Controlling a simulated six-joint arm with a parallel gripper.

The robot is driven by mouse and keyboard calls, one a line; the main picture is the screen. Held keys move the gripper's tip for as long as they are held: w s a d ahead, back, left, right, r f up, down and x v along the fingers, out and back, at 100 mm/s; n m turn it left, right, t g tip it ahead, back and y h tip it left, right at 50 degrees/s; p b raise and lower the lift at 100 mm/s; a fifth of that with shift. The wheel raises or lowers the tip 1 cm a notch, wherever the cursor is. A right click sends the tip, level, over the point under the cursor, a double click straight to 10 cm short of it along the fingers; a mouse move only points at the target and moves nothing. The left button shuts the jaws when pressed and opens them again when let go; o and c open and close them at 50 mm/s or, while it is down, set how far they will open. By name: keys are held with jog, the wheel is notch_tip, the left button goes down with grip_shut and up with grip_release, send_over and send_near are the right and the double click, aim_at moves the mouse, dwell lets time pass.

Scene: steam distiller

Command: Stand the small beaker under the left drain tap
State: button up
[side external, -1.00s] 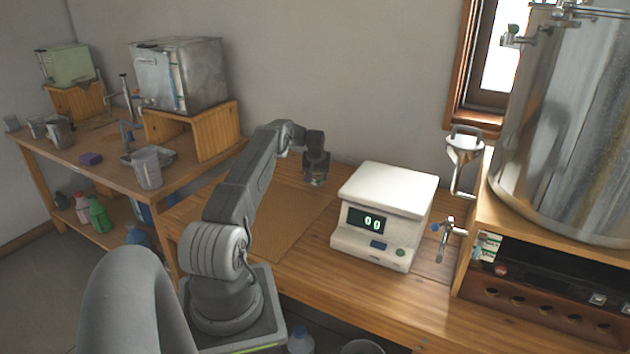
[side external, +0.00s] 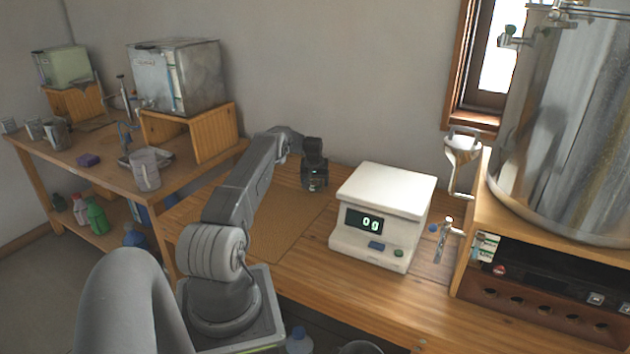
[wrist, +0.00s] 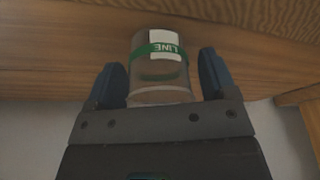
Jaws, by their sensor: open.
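The small beaker (wrist: 158,62) is clear, with a green band and a white label, and shows between the two fingers in the wrist view. My gripper (wrist: 166,80) is open, one finger on each side of the beaker, with a small gap visible at the sides. In the side view my gripper (side external: 314,184) is low over the bench behind the mat, and the beaker is mostly hidden there. A drain tap (side external: 444,240) with a blue knob sticks out at the left of the steel distiller (side external: 565,130), over the bench right of the scale.
A white scale (side external: 385,215) stands between my gripper and the tap. The brown mat (side external: 285,225) is bare. A side table (side external: 110,165) at left holds beakers and a steel tank.

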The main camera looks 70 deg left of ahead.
jog(key=v, duration=1.2)
jog(key=w+d+r+m+t, duration=0.1)
jog(key=w+d+r+m, duration=0.1)
jog(key=w+d+r, duration=0.35)
jog(key=w+d+r+m, duration=0.1)
jog(key=w+d+r, duration=0.2)
jog(key=d+r, duration=0.55)
jog(key=d+r+m+t, duration=0.1)
jog(key=d+r+m, duration=0.15)
jog(key=d, duration=0.65)
jog(key=d+r+m, duration=0.1)
jog(key=d+r, duration=0.3)
jog(key=d, duration=0.5)
jog(key=s+d+r+m+t+h, duration=0.1)
jog(key=s+d+m, duration=0.1)
jog(key=s+d, duration=0.4)
jog(key=s+d+r+m+t+h, duration=0.1)
jog(key=s+d, duration=0.6)
jog(key=d, duration=0.8)
jog(key=shift+s+d+r+m, duration=0.25)
jog(key=shift+r+m, duration=0.45)
jog(key=shift+m, duration=0.25)
jog(key=shift+o, duration=0.5)
jog(key=s+d+f+m+h, duration=0.1)
jog(key=s+d+f+m, duration=0.1)
jog(key=s+d, duration=0.3)
jog(key=s+f, duration=0.1)
jog(key=s, duration=0.2)
jog(key=shift+r, duration=0.15)
